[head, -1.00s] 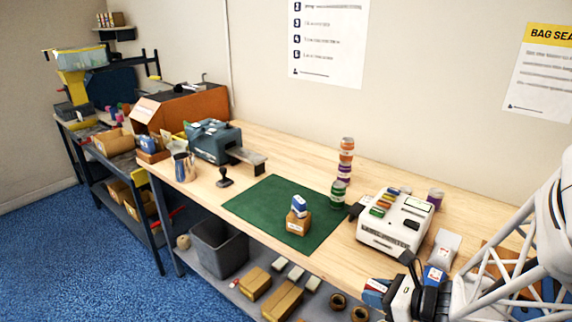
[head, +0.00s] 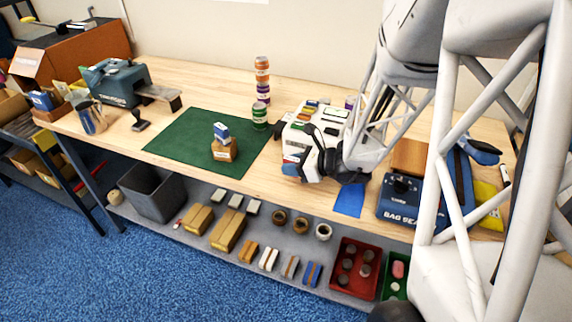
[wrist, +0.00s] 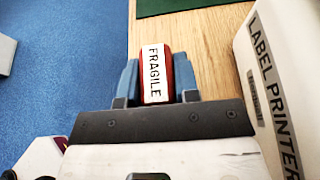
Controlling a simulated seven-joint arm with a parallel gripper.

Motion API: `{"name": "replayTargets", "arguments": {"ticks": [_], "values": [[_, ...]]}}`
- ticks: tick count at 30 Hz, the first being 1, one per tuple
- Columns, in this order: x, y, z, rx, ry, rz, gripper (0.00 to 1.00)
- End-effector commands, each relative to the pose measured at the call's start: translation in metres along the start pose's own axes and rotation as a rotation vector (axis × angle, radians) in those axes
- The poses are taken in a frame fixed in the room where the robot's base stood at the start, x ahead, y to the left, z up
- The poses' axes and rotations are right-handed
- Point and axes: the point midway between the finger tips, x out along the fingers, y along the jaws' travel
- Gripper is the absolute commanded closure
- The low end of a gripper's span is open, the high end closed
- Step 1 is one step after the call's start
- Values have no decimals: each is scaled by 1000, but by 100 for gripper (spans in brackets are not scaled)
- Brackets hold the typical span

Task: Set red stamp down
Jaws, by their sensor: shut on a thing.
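The red stamp (wrist: 168,62), with a white FRAGILE label, is held between the two blue fingers of my gripper (wrist: 155,82) in the wrist view. In the head view my gripper (head: 291,160) is at the front edge of the wooden bench, in front of the white label printer (head: 304,137). The stamp is mostly hidden there. In the wrist view bare bench (wrist: 205,45) shows to its right and blue floor to its left. I cannot tell whether the stamp touches the bench.
The label printer stands close on the right in the wrist view (wrist: 262,85). A bag sealer (head: 400,195) is to the right. The bench left of the mat has a black stamp (head: 139,121).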

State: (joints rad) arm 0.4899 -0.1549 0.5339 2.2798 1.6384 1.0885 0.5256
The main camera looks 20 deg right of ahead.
Motion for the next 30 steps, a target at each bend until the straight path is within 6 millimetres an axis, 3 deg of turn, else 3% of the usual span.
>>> {"name": "replayTargets", "arguments": {"ticks": [7,20,30], "values": [[12,-18,3,1,-1,-1,95],[13,-19,2,0,0,-1,95],[24,-19,-24,2,0,0,95]]}}
